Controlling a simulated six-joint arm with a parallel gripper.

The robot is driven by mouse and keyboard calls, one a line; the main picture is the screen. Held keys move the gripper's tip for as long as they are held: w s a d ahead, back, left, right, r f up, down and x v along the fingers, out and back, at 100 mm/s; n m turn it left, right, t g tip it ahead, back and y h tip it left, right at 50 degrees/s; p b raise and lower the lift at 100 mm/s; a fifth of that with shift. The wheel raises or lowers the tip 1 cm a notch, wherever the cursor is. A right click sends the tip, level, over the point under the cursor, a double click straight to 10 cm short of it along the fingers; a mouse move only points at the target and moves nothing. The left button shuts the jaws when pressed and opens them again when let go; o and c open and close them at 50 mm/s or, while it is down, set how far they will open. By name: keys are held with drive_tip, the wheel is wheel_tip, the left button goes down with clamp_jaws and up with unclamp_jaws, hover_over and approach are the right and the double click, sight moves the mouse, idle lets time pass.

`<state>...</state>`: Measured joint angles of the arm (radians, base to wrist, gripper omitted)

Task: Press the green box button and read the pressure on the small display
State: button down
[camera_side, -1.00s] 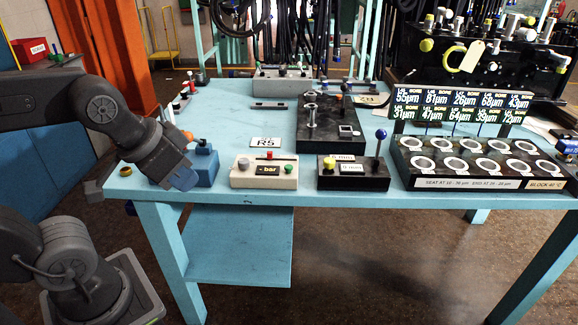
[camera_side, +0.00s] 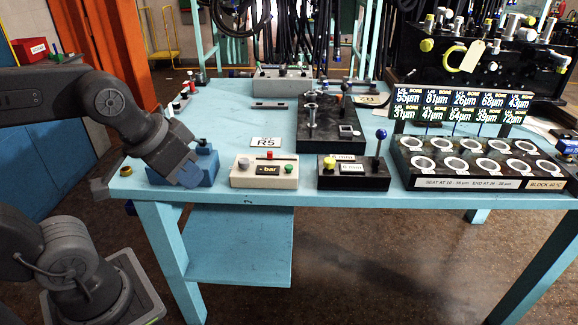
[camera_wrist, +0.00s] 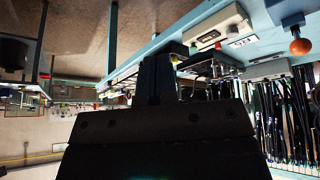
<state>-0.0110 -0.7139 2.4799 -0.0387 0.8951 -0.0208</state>
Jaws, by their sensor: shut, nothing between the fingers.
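The cream box (camera_side: 264,174) stands near the table's front edge in the side view. Its small dark display (camera_side: 268,169) reads "- bar", with no number that I can make out. A green button (camera_side: 289,168) is on its right side and a red one (camera_side: 269,155) at its top. The box also shows upside down in the wrist view (camera_wrist: 210,36). My gripper (camera_side: 190,177) is to the left of the box, apart from it, in front of a blue block. In the wrist view my gripper (camera_wrist: 157,72) is shut and empty.
The blue block (camera_side: 207,166) stands close behind my gripper. A black box (camera_side: 352,182) with a yellow knob and a blue-topped lever stands right of the cream box. An R5 card (camera_side: 265,142) lies behind. A black rack (camera_side: 470,165) fills the right.

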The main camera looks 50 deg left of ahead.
drive_tip(key=w+r+n+h, duration=0.1)
drive_tip(key=w+n+h, duration=0.1)
drive_tip(key=w+n, duration=0.35)
drive_tip(key=n+t+h, duration=0.2)
drive_tip(key=n+h, duration=0.2)
drive_tip(key=n, duration=0.9)
hover_over(288, 167)
wheel_tip(288, 167, down, 4)
drive_tip(key=shift+f, duration=0.25)
drive_tip(key=shift+f, duration=4.4)
drive_tip(key=shift+f, duration=0.1)
drive_tip(key=shift+f, duration=0.3)
